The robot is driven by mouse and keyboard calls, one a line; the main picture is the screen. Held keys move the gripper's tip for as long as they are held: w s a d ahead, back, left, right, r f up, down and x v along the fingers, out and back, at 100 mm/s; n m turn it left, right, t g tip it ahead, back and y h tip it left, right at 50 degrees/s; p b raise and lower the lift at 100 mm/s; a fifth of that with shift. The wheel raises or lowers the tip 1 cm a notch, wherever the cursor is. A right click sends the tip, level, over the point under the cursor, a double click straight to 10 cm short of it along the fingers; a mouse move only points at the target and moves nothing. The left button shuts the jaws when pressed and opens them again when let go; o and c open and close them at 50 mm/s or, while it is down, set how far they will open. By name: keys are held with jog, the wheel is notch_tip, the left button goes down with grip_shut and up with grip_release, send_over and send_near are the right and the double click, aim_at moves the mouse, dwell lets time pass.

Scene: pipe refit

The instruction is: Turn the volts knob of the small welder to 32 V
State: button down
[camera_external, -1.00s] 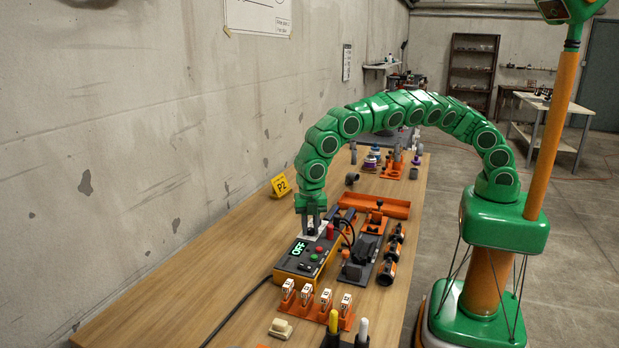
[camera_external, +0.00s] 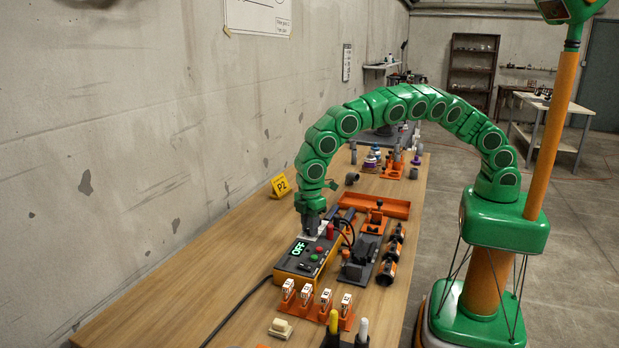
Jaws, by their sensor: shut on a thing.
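The small welder (camera_external: 294,271) is a yellow and dark box on the wooden bench, and its green display (camera_external: 300,248) reads OFF. My gripper (camera_external: 311,232) points straight down at the far end of the welder's top panel. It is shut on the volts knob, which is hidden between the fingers. The knob's pointer and scale are too small and covered to read. Red and green buttons (camera_external: 318,251) show on the panel near the display.
A red upright part (camera_external: 330,231) and black cables stand close right of my gripper. An orange rack with white tagged pieces (camera_external: 306,297) stands in front. An orange tray (camera_external: 376,204) lies behind right. The bench (camera_external: 190,290) is mostly clear on the left.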

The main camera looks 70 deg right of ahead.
jog(key=m, duration=0.5)
jog(key=shift+m, duration=0.3)
dwell(0.4)
jog(key=c, duration=0.9)
grip_release()
jog(key=shift+r, duration=3.95)
jog(key=shift+d, duration=0.1)
